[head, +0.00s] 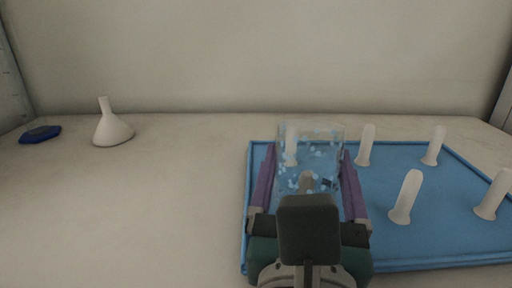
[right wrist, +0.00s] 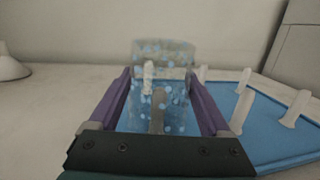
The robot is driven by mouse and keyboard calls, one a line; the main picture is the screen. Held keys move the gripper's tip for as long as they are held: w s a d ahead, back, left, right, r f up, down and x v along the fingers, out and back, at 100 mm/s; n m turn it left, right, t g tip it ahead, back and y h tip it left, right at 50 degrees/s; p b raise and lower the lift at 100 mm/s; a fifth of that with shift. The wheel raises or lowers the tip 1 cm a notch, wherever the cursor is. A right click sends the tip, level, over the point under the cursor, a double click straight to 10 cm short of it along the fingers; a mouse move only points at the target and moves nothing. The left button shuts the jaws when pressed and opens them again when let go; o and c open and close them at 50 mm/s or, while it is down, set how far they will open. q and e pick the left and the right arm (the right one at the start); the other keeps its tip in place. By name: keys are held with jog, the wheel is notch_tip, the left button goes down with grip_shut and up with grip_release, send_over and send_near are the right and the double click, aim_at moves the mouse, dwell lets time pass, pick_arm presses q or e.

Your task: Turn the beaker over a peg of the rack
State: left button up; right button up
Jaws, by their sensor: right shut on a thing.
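A clear beaker (head: 318,152) with pale blue spots is between the purple fingers of my right gripper (head: 307,165), which is shut on it. It also shows in the right wrist view (right wrist: 165,65). The rack is a blue tray (head: 385,241) with several white rounded pegs, among them a front peg (head: 406,197) and a back peg (head: 366,145). Two pegs show through or behind the beaker's clear wall. The beaker is over the left part of the rack; whether it touches the tray or surrounds a peg I cannot tell. My left gripper is not in view.
A white flask-like funnel (head: 112,125) stands at the back left of the bench, and a small dark blue object (head: 40,134) lies farther left. A pale wall closes the back.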

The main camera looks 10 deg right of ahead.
jog(key=o, duration=1.4)
